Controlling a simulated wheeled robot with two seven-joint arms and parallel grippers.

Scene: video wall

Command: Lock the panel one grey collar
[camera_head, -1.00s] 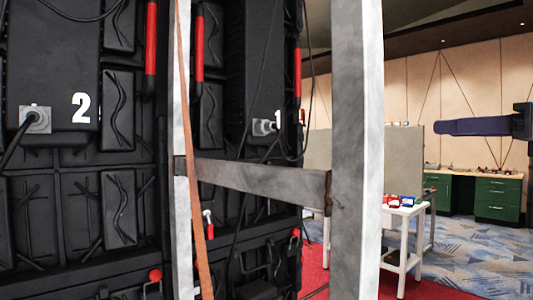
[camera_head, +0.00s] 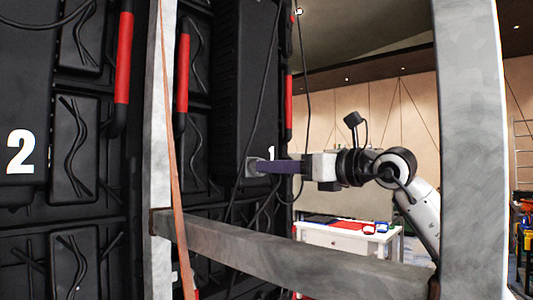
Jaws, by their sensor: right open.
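My left gripper is not in view.
A grey metal frame stands in front, with a left upright (camera_head: 159,110), a right upright (camera_head: 470,130) and a crossbar (camera_head: 290,260) below my right arm. An orange strap (camera_head: 172,150) runs down beside the left upright. Panel two (camera_head: 20,110) is at left. A white table (camera_head: 345,238) stands behind.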

